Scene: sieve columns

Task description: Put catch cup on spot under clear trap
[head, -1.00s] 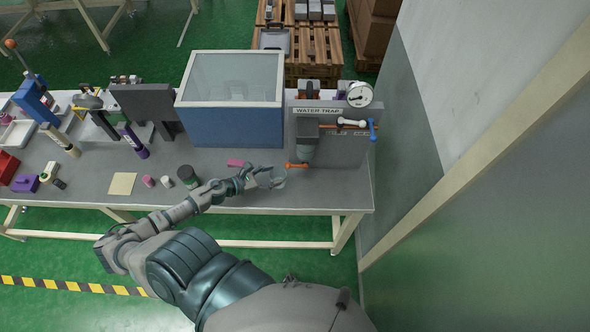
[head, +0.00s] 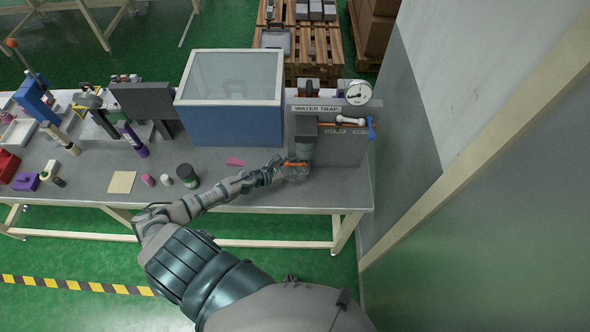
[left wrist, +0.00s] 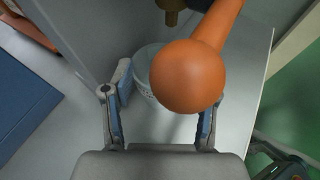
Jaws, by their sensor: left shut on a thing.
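The catch cup (left wrist: 146,62) is a clear, pale cup with markings on its side. It is between the fingers of my left gripper (left wrist: 158,122), which is shut on it. In the head view the left gripper (head: 283,170) is below the water trap (head: 305,150) and hides much of the cup. The trap hangs on a grey panel (head: 343,148) labelled WATER TRAP. An orange lever (head: 296,163) is close to the gripper; its round knob (left wrist: 188,76) covers part of the cup in the wrist view. The spot under the trap is hidden.
A blue box with a clear lid (head: 232,125) stands left of the panel. A pink piece (head: 236,161), a dark green jar (head: 187,175) and small cylinders lie left along the table. The table's right edge is near the panel.

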